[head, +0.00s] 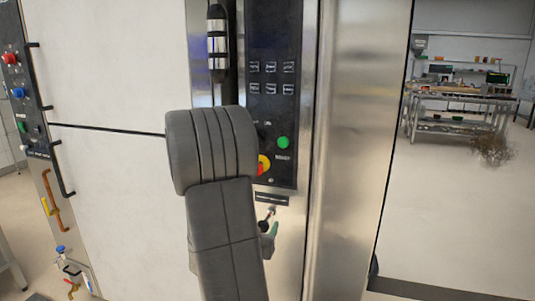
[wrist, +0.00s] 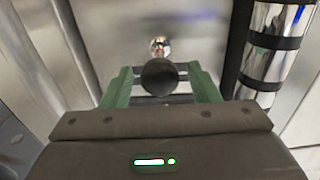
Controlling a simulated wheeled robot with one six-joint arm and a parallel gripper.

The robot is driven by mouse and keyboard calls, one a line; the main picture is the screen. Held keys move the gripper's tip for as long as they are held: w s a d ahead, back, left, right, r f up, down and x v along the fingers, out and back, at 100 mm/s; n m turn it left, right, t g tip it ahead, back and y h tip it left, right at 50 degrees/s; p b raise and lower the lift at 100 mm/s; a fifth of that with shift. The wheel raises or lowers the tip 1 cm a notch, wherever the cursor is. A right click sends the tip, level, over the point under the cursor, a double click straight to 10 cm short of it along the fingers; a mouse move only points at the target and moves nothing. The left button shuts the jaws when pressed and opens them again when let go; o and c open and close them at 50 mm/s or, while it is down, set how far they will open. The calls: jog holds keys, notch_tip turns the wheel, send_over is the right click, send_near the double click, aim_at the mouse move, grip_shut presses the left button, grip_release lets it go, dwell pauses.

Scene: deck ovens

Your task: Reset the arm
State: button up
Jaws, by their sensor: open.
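In the wrist view my gripper (wrist: 158,72) is open, with one green finger on each side of a black round knob (wrist: 160,78). The knob is on a shiny metal stem against a steel surface. I cannot tell whether either finger touches it. In the head view my grey arm covers part of the oven front, and a green fingertip of my gripper (head: 269,238) shows just right of it, below the control panel (head: 273,95). A small lever shows beside that fingertip.
The panel has a green button (head: 283,142) and a red-yellow switch (head: 263,164). A banded steel cylinder (wrist: 272,45) stands close to the right of my gripper. Pale oven doors (head: 110,75) are at left. Open floor and a loaded metal rack (head: 460,100) are at right.

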jog(key=v, duration=1.4)
jog(key=shift+p+x, duration=1)
jog(key=shift+x, duration=8.6)
jog(key=shift+f, duration=0.1)
